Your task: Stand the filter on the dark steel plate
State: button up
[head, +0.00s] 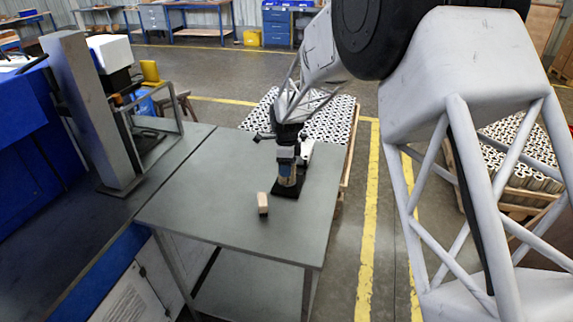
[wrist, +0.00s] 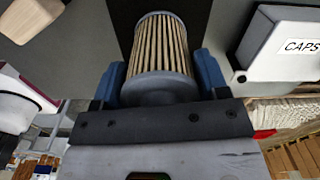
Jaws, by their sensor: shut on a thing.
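The filter (wrist: 162,48) is a cylinder with pale pleats and grey end caps. My gripper (wrist: 162,85) is shut on it, with blue finger pads on both sides near one cap. In the head view my gripper (head: 287,168) points down and the filter (head: 287,181) is upright below it, partly hidden by the fingers. The dark steel plate (head: 284,193) lies flat on the grey-green table, directly under the filter. It also shows as a dark area behind the filter in the wrist view (wrist: 124,22). I cannot tell whether the filter's lower end touches the plate.
A small wooden block (head: 262,203) stands on the table in front of the plate, to the left. A pale box labelled CAPS (wrist: 285,48) is close beside my gripper. The table's left part is clear. A grey post stand (head: 88,110) stands further left.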

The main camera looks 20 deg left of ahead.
jog(key=shift+f, duration=0.2)
dwell(0.5)
jog(key=o, duration=1)
jog(key=shift+o, duration=0.5)
jog(key=shift+r, duration=0.25)
jog(key=shift+r, duration=0.7)
jog(key=shift+r, duration=0.15)
jog(key=shift+r, duration=3.15)
